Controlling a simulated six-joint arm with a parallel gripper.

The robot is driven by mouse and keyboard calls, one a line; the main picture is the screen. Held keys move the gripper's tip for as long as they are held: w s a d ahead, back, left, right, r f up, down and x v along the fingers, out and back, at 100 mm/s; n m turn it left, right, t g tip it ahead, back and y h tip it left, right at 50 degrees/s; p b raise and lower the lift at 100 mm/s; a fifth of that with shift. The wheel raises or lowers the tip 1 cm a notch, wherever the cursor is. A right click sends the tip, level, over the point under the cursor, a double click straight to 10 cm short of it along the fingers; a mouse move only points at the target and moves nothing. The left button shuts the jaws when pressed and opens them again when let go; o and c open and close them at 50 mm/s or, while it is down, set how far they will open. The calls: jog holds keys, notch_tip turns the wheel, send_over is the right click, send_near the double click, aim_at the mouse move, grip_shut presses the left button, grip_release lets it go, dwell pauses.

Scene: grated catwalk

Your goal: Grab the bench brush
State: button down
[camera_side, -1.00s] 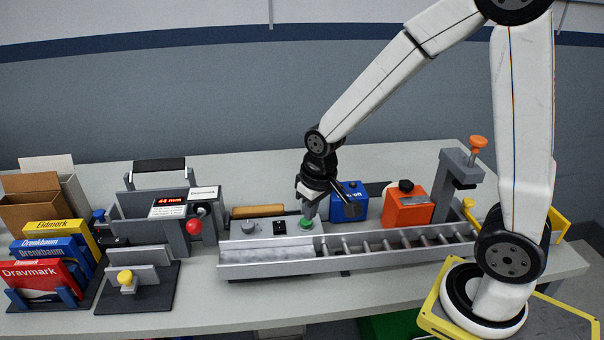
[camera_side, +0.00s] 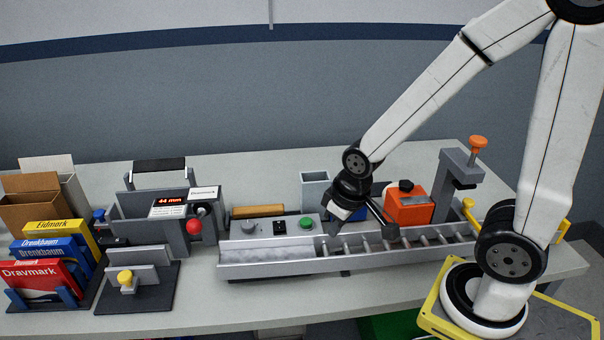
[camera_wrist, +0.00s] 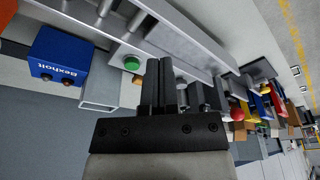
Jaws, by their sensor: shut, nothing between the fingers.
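A wooden handle (camera_side: 257,211), which looks like the bench brush, lies behind the left end of the grey roller conveyor. Its bristles cannot be made out, as the conveyor's control panel stands in front of it. My gripper (camera_side: 331,231) is over the rollers, to the right of the handle and apart from it. In the wrist view my gripper's fingers (camera_wrist: 158,66) are together with nothing between them. The handle cannot be clearly made out in that view.
The conveyor (camera_side: 290,270) has a green button (camera_side: 306,222). Behind it stand a grey open box (camera_side: 314,180), a blue box (camera_wrist: 58,62) and an orange box (camera_side: 408,208). A grey device with a red knob (camera_side: 194,226) stands left of the handle.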

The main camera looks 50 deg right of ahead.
jog(key=shift+c, duration=2.4)
grip_release()
jog(key=m+y, duration=0.3)
jog(key=m, duration=2.4)
send_over(269, 207)
jog(key=shift+t, duration=0.3)
notch_tip(269, 207, down, 5)
jog(key=shift+s+f, duration=0.1)
jog(key=shift+f, duration=0.05)
